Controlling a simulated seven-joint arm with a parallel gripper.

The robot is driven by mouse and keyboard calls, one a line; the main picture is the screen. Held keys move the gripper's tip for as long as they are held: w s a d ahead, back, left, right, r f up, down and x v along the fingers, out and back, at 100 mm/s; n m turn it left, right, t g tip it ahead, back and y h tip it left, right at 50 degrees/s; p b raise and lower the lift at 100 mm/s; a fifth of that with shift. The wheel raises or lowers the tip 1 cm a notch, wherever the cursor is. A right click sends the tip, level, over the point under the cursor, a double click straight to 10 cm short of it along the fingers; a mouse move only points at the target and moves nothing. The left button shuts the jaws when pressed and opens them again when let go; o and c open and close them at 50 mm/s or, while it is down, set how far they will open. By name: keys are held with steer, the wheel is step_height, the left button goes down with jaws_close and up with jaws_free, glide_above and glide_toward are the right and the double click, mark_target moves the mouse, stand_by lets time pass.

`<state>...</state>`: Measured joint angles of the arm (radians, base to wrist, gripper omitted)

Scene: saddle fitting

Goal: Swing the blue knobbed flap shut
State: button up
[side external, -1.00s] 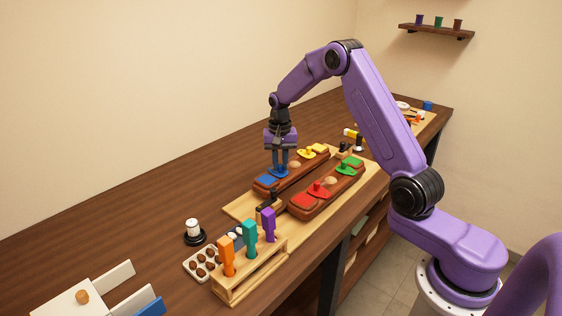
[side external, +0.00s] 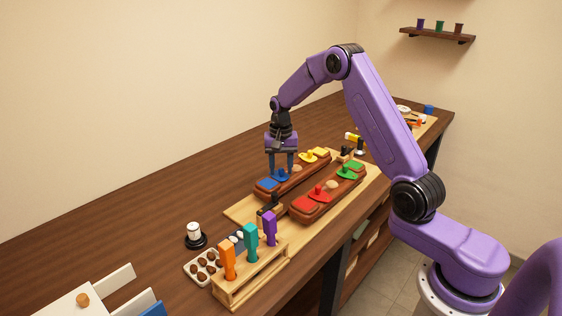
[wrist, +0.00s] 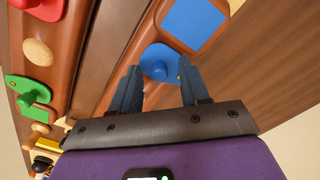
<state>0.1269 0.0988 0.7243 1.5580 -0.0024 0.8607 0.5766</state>
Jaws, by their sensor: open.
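The blue knobbed flap (side external: 280,175) lies on the rear wooden piece (side external: 308,176), close to a flat blue panel (side external: 266,185). In the wrist view the rounded blue flap (wrist: 158,60) lies below the square blue panel (wrist: 192,20), with a strip of brown wood between them. My gripper (side external: 282,170) is over the flap, pointing down. Its two fingers are apart, one on each side of the blue knob, in the wrist view too (wrist: 159,70). I cannot tell whether either finger touches it. The flap's lower part is partly hidden by the fingers.
A yellow flap (side external: 309,157) is on the same piece. The front wooden piece carries a red flap (side external: 318,194) and a green flap (side external: 346,173). A rack with orange, teal and purple handles (side external: 250,245) stands at the near end. The table behind is mostly clear.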

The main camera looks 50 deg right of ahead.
mark_target(281, 169)
step_height(281, 169, up, 17)
steer(key=shift+r, duration=0.2)
stand_by(0.4)
steer(key=shift+a, duration=0.1)
steer(key=s+a+f+n, duration=0.1)
steer(key=s+a+n, duration=0.9)
steer(key=s+a, duration=0.55)
steer(key=s+f+n, duration=0.2)
steer(key=s+n, duration=0.2)
steer(key=s, duration=0.4)
steer(key=s+f+n, duration=0.2)
steer(key=s+n, duration=0.2)
steer(key=s, duration=0.3)
steer(key=s+a+f+n, duration=0.1)
steer(key=s+f+n, duration=0.1)
steer(key=s, duration=0.6)
steer(key=shift+s+n, duration=0.35)
steer(key=shift+n, duration=0.55)
